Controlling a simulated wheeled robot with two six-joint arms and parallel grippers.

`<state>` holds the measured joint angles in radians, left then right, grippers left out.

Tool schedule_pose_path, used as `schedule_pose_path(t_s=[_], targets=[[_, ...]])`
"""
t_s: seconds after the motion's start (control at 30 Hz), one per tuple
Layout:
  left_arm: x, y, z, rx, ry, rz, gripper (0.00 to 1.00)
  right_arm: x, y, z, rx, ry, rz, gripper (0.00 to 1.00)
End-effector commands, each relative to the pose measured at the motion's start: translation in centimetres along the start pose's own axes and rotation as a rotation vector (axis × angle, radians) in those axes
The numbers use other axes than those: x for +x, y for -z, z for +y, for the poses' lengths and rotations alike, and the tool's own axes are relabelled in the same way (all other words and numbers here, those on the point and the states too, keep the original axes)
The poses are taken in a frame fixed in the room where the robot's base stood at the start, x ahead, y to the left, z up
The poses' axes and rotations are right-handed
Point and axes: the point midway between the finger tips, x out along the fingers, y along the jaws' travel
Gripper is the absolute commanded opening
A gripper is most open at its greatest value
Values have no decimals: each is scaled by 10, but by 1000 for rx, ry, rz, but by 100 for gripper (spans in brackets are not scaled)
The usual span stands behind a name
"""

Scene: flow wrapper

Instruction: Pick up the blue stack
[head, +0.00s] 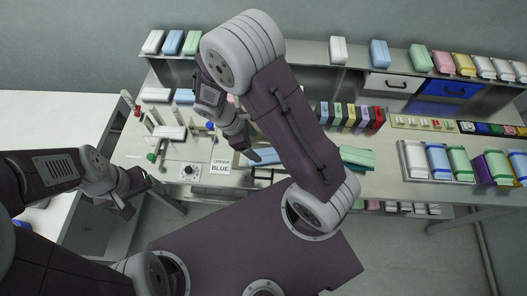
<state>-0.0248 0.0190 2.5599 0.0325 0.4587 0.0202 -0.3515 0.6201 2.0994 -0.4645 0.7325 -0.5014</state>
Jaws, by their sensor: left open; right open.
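A sign (220,168) reading "ORDER BLUE" stands near the front edge of the table. Several blue stacks are in view: one on the upper left shelf (172,43), one on the upper right shelf (380,54), one on the table at left (184,96) and one in the right tray (437,158). Another blue piece (266,155) lies just right of the sign, beside my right gripper and partly hidden. My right gripper (243,142) is open over the middle of the table, its fingers partly hidden. My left gripper (128,200) is open, low at the table's left front.
Posts with coloured knobs (152,157) stand on the left of the table. A row of coloured boxes (350,115), a green stack (357,157) and a light tray (413,162) are to the right. Drawers (392,84) hang under the right shelf. My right arm hides the middle.

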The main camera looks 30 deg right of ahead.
Motion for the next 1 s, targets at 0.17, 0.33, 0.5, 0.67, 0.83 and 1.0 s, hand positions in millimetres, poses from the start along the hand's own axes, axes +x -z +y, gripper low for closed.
schedule_pose_path(t_s=[0.17,0.33,0.5,0.67,0.83,1.0], targets=[[1,0,0,0,0,0,79,21,0,-1,1,4,-2,80],[2,0,0,0,0,0,79,39,0,0,2,1,1,80],[2,0,0,0,0,0,79,49,0,1,4,3,0,80],[4,0,0,0,0,0,79,81,0,2,2,4,-1,80],[5,-1,0,0,0,0,79,92,0,3,3,0,2,80],[4,0,0,0,0,0,79,91,0,3,3,0,2,77]])
